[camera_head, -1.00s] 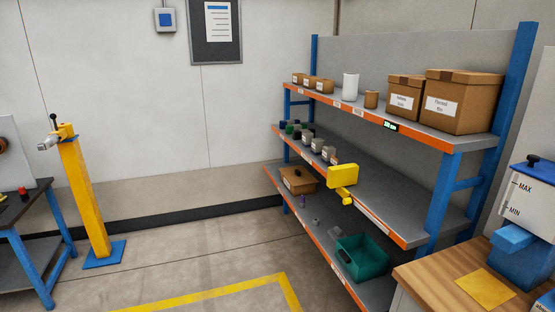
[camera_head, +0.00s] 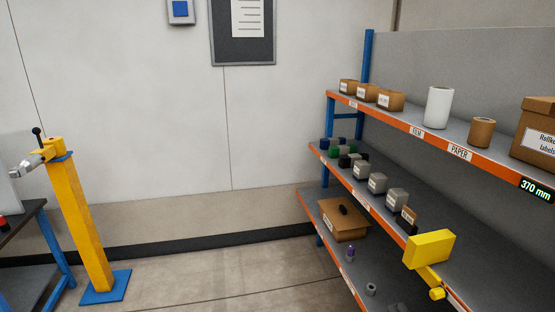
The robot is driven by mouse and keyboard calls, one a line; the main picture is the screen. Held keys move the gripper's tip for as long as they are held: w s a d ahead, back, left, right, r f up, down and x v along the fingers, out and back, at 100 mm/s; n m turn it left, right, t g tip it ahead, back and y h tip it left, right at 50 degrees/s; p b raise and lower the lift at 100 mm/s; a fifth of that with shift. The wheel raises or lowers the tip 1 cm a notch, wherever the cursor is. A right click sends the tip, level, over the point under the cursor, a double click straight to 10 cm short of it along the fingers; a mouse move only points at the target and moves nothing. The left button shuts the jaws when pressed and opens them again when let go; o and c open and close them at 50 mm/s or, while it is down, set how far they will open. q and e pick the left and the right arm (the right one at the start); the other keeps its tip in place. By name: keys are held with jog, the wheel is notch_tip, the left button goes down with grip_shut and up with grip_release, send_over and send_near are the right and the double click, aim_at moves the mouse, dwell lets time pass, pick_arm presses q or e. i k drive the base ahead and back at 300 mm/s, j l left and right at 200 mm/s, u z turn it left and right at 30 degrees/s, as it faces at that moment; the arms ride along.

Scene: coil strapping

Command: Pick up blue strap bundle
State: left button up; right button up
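Small dark blue items (camera_head: 326,143) stand at the far left end of the middle shelf (camera_head: 410,190), next to green (camera_head: 333,152) and black ones. They are small and partly overlap, so I cannot tell for sure that one is the blue strap bundle. Grey blocks (camera_head: 377,182) stand in a row nearer along the same shelf edge. Neither of my grippers shows in the head view.
A blue-posted rack with orange shelf edges fills the right side. A yellow box-shaped device (camera_head: 428,249) sticks out at its middle shelf. A brown box (camera_head: 344,220) sits on the lower shelf. A yellow post (camera_head: 82,220) stands left. Floor between is clear.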

aim_at(325, 143)
jog(key=i+z, duration=0.15)
jog(key=i, duration=0.35)
jog(key=i+j+z, duration=0.15)
jog(key=i, duration=0.35)
jog(key=i+j+z, duration=0.1)
jog(key=i, duration=0.4)
jog(key=i+j+z, duration=0.15)
jog(key=i+z, duration=0.2)
jog(key=i+j+z, duration=0.5)
jog(key=z, duration=0.15)
